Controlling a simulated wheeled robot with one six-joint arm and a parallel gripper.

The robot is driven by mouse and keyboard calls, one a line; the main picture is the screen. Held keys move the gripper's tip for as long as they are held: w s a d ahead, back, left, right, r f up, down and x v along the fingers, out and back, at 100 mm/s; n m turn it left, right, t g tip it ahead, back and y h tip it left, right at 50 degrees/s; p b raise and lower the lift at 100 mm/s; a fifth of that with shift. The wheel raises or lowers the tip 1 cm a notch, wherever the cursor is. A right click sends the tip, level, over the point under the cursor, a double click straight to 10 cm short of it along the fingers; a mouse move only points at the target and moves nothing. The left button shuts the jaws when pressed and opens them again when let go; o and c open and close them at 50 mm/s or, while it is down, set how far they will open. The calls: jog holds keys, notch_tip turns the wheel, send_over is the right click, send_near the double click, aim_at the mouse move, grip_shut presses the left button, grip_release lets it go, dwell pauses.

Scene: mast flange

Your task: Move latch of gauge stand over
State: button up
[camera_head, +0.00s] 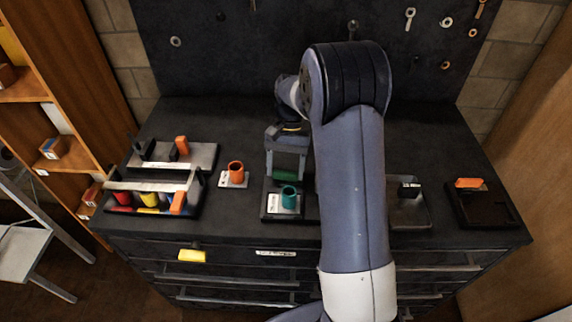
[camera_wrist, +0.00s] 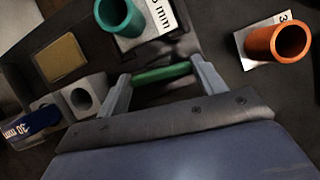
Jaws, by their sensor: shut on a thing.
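My gripper (camera_head: 286,176) points down over a dark stand (camera_head: 268,213) in the middle of the bench. In the wrist view its two grey fingers (camera_wrist: 162,72) are shut on a green bar (camera_wrist: 165,74), one finger at each end. The green bar also shows in the head view (camera_head: 285,177), just behind a teal ring (camera_head: 289,192). I take the bar to be the latch, but its mounting is hidden. The teal ring, also in the wrist view (camera_wrist: 117,17), stands on a white label plate. A grey block with a hole (camera_wrist: 88,95) is left of the fingers.
An orange ring (camera_head: 236,172) on a white plate stands left of the stand. Racks with coloured parts (camera_head: 150,195) fill the bench's left. A shallow tray (camera_head: 409,212) and a dark holder with an orange piece (camera_head: 468,183) are at right. My arm hides the bench's middle right.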

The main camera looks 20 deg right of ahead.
jog(key=shift+n+h, duration=0.3)
jog(key=shift+n, duration=0.5)
jog(key=shift+w, duration=0.1)
jog(key=o, duration=1)
jog(key=shift+r, duration=0.1)
jog(key=v, duration=1)
jog(key=shift+w+r+b, duration=0.15)
jog(key=shift+r+b, duration=0.1)
jog(key=shift+b, duration=0.05)
jog(key=p+x, duration=0.1)
jog(key=x, duration=1)
jog(key=shift+r, duration=0.1)
